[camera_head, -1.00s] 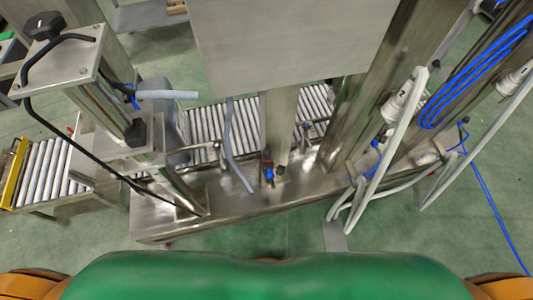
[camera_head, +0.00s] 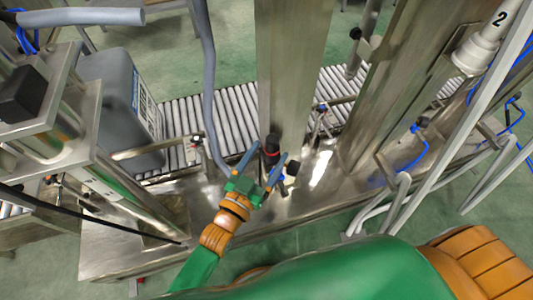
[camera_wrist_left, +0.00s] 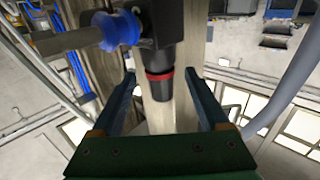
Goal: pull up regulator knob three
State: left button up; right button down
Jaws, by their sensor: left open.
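A regulator with a black knob (camera_head: 272,143) and a red ring stands at the foot of the metal column, in the middle of the head view. In the left wrist view the black knob (camera_wrist_left: 161,88) points toward the palm, its red ring just beyond it. My left gripper (camera_head: 270,153) is open around the regulator, one finger on each side. In the wrist view, gaps show between the knob and both fingers, so it is not gripped. I cannot read a number on this regulator. My right gripper is not in view.
A blue fitting (camera_wrist_left: 118,30) sticks out of the regulator's side. A metal column (camera_head: 292,70) rises behind it. A grey hose (camera_head: 208,85) hangs to its left, beside a grey canister (camera_head: 118,95). A roller conveyor (camera_head: 236,110) runs behind. White hoses (camera_head: 405,200) hang at the right.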

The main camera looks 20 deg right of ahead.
pick_arm(q)
jog(key=shift+w+d, duration=0.5)
grip_shut()
dwell(1.1)
